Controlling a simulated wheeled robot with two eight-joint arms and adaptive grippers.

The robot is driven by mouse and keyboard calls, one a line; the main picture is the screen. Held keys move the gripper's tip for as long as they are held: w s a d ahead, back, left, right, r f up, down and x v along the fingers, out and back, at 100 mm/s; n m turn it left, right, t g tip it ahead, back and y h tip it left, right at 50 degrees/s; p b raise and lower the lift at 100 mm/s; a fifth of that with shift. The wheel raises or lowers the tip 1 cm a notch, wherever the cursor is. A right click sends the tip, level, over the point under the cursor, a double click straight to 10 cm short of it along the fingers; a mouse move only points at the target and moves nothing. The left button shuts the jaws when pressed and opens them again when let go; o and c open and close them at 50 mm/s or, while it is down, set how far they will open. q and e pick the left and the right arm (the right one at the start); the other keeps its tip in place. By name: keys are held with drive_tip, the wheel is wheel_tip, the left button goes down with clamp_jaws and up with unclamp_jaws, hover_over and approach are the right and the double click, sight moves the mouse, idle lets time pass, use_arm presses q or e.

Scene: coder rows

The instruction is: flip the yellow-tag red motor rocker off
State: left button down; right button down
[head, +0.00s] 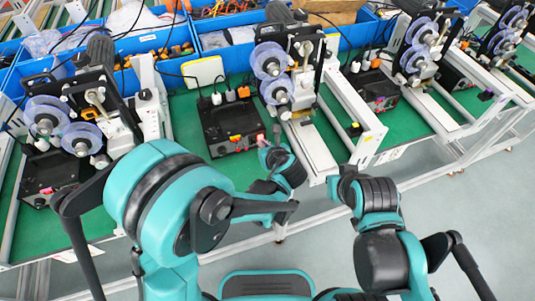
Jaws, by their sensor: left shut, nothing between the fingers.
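A black motor control box (222,118) stands on the green bench in the middle of the head view. A small orange-yellow tag (236,139) is on its front edge. A small red patch (260,137) shows at the box's front right corner, close to my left fingers; I cannot tell its rocker position. My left gripper (268,150) is shut and empty, just in front of that corner. Whether it touches the box is unclear. My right gripper (346,181) is beyond the bench's front edge, dark and partly hidden by its own wrist, so its fingers cannot be read.
Coder machines with clear reels stand left (65,125), centre (285,75) and right (415,50). A metal rail frame (312,145) lies just right of the box. Similar black boxes stand left (48,178) and right (376,90). Blue bins (225,60) line the back.

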use_arm(q)
drive_tip(key=shift+w, duration=0.25)
drive_tip(key=shift+w+a+r+g+p, duration=0.25)
drive_tip(key=shift+w+r+g+p, duration=0.2)
drive_tip(key=shift+p, duration=0.35)
drive_tip(key=shift+s+f, duration=0.1)
drive_tip(key=shift+f, duration=0.15)
drive_tip(key=shift+d+r, duration=0.1)
drive_tip(key=shift+r+p, duration=0.35)
drive_tip(key=shift+r, duration=0.4)
